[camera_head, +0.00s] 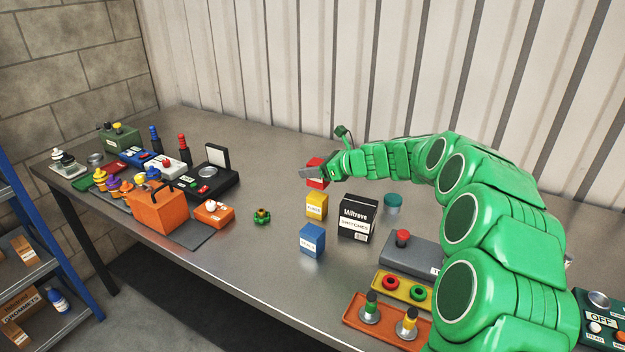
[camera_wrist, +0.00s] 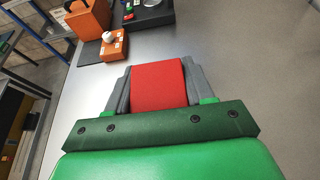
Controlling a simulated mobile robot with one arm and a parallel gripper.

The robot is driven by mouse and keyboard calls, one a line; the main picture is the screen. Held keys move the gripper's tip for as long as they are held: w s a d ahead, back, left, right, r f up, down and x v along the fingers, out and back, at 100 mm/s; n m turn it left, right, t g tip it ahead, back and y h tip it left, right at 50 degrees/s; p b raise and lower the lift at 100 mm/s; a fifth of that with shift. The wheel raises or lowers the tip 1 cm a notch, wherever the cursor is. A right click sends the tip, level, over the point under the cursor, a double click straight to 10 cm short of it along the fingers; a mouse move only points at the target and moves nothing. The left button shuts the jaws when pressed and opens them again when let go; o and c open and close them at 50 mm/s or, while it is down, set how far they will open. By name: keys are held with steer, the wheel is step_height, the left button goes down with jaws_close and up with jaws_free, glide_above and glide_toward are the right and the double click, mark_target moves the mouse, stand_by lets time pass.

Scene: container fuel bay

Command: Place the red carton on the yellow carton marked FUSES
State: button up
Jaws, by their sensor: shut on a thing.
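My gripper (camera_head: 316,176) is shut on the red carton (camera_head: 317,182), which appears held just above the table behind the yellow carton. In the wrist view the red carton (camera_wrist: 158,84) sits between the two grey fingers of my gripper (camera_wrist: 159,88). The yellow carton (camera_head: 317,206) stands upright on the table, in front of and below the red carton, with a white label too small to read surely. The yellow carton does not show in the wrist view. The underside of the red carton is hidden, so its exact height cannot be told.
A blue carton (camera_head: 312,240) stands in front of the yellow one. A black Miltrove switches box (camera_head: 357,217) stands to its right, with a teal-lidded jar (camera_head: 393,204) beyond. A green knobbed part (camera_head: 262,216) lies to the left. The table's middle (camera_head: 250,180) is clear.

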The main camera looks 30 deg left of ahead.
steer(key=shift+w+a+f, duration=0.2)
steer(key=shift+w+f, duration=0.05)
steer(key=shift+f, duration=0.2)
steer(key=shift+w+a+f, duration=0.2)
steer(key=shift+w+f, duration=0.05)
steer(key=shift+f, duration=1.6)
steer(key=shift+f, duration=0.1)
steer(key=o, duration=1.1)
steer(key=shift+d+r, duration=0.2)
steer(key=shift+d, duration=0.05)
steer(key=v, duration=1.1)
steer(key=shift+d+r, duration=0.15)
steer(key=shift+d, duration=0.1)
